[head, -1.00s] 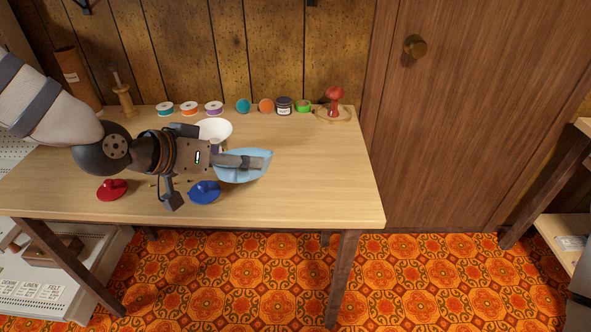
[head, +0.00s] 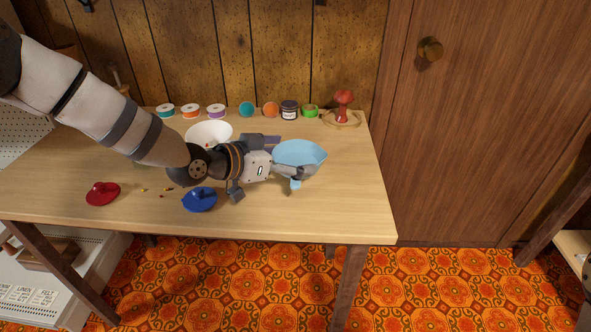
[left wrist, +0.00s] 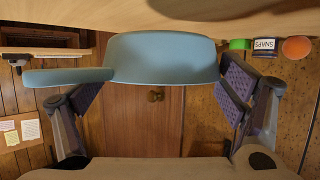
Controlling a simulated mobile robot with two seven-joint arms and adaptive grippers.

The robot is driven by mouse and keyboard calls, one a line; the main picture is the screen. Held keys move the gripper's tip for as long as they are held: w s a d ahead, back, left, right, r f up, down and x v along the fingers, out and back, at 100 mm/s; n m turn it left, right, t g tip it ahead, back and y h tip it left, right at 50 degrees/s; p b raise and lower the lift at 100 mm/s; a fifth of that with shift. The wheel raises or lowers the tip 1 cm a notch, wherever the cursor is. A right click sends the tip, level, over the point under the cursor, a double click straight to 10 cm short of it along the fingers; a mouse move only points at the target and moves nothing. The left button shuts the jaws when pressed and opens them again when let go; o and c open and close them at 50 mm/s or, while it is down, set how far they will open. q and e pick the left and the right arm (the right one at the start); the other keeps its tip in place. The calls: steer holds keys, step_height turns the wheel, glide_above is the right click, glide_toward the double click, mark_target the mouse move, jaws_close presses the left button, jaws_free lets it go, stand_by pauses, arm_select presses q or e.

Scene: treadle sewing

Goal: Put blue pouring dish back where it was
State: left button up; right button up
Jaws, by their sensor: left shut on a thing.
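The light blue pouring dish (head: 301,152) is over the right part of the table, open side up. My left gripper (head: 293,172) is shut on it from the near left side. In the left wrist view the dish (left wrist: 163,60) spans between the two finger pads, and a flat blue part, perhaps its spout or handle (left wrist: 66,76), reaches the finger on the left. I cannot tell whether the dish touches the tabletop. The gripper hides part of its near side. My right gripper is not in view.
A white bowl (head: 206,131) stands behind my left arm. The table's right end (head: 362,205) is clear.

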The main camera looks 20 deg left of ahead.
arm_select(q)
steer(key=shift+w+d+f+b, duration=0.1)
steer(key=shift+w+f+b, duration=0.1)
steer(key=shift+f, duration=0.7)
steer(key=shift+w+d+f+b, duration=0.1)
steer(key=shift+w+f+b, duration=0.1)
steer(key=shift+f, duration=0.65)
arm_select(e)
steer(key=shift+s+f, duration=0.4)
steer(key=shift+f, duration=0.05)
arm_select(q)
steer(key=shift+f, duration=0.2)
steer(key=o, duration=1)
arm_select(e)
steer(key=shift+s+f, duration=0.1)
